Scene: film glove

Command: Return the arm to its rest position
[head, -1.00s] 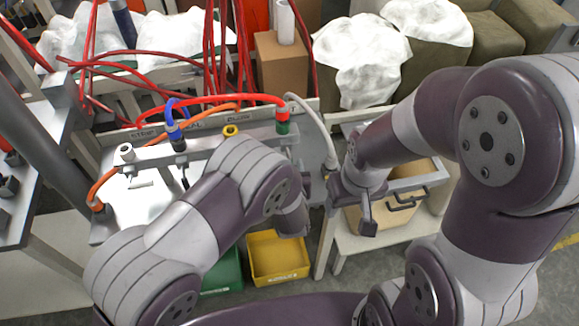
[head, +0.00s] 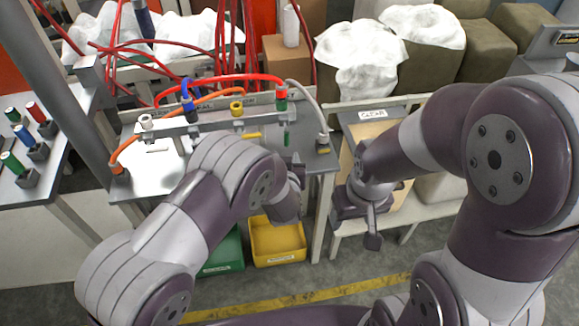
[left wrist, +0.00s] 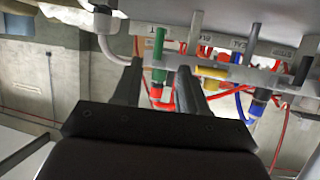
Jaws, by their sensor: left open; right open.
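My left arm reaches in from the left, its gripper (head: 297,170) near the front right of the hose panel and partly hidden by its wrist. In the left wrist view its two dark fingers (left wrist: 157,88) are apart, with nothing clearly held between them. A green and red hose connector (left wrist: 158,50) shows beyond the finger gap; whether it touches them cannot be told. My right gripper (head: 372,225) points down in front of the low table at the right, empty. Its jaws are seen nearly edge-on.
The panel (head: 215,128) carries red, orange, blue and grey hoses. A yellow bin (head: 278,240) and a green bin (head: 222,255) stand below. A rack with coloured plugs (head: 22,138) is at the left. Covered sacks (head: 360,55) stand behind the right table (head: 425,215).

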